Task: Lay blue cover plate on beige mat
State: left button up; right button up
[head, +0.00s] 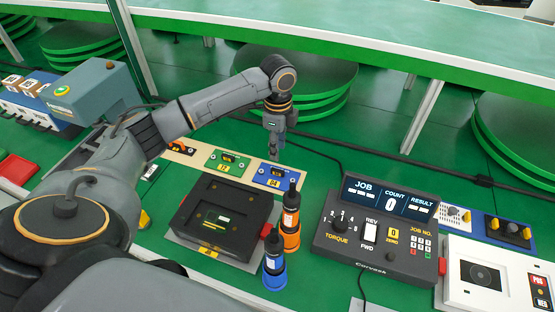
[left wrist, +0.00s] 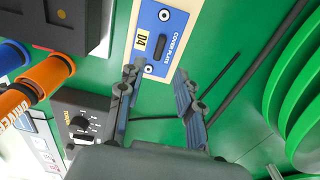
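The blue cover plate (head: 275,177), marked D4, lies at the right end of the beige mat (head: 203,154). In the left wrist view the plate (left wrist: 165,22) shows its yellow label, a screw at each end and a dark handle in the middle. My left gripper (head: 274,152) hangs pointing down, just behind and above the plate. In the left wrist view its two fingers (left wrist: 157,92) are apart with nothing between them, beside the plate's lower end. My right gripper is not in view.
A green plate (head: 229,163) and an orange-handled piece (head: 180,148) share the mat. A black fixture (head: 220,216) stands in front. Orange (head: 291,220) and blue (head: 273,262) drivers stand upright close by. A JOB console (head: 375,235) is to the right; green discs (head: 320,85) are behind.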

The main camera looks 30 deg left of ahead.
pick_arm(q)
jog(key=shift+r, duration=1.45)
